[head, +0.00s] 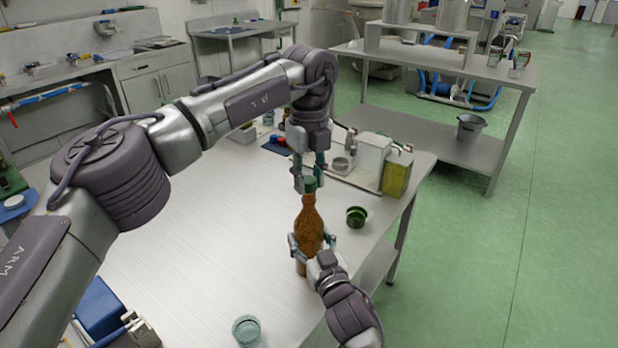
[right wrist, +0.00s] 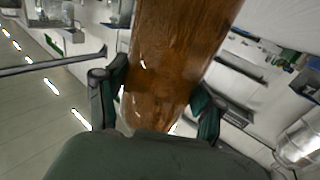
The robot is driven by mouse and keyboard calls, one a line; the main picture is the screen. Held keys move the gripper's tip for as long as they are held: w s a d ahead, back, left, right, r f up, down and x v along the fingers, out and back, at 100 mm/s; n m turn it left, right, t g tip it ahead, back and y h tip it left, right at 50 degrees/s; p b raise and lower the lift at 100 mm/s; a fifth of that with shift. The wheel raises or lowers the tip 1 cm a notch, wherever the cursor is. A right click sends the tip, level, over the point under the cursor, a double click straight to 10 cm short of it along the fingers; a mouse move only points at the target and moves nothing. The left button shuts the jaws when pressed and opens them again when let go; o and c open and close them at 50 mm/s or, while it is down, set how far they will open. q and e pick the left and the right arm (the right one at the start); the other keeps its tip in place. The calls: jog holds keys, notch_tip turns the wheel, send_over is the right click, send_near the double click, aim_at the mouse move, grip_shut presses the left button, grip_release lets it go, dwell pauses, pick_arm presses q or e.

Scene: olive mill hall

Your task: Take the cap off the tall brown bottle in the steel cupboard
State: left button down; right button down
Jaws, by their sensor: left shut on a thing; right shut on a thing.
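The tall brown bottle (head: 309,222) stands upright at the right part of the steel table, not inside a cupboard. Its green cap (head: 309,184) is at the top of the neck. My left gripper (head: 308,186) comes down from above and is shut on the cap. My right gripper (head: 308,246) is shut around the lower body of the bottle. In the right wrist view the brown bottle (right wrist: 178,60) fills the middle, between the fingers of my right gripper (right wrist: 160,105). I cannot tell whether the cap is loose on the neck.
A clear glass jar (head: 246,329) is at the front. The left middle of the table (head: 190,240) is bare.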

aim_at(309, 179)
pick_arm(q)
jog(key=shift+r, duration=2)
pick_arm(e)
jog(key=shift+c, duration=0.3)
grip_release()
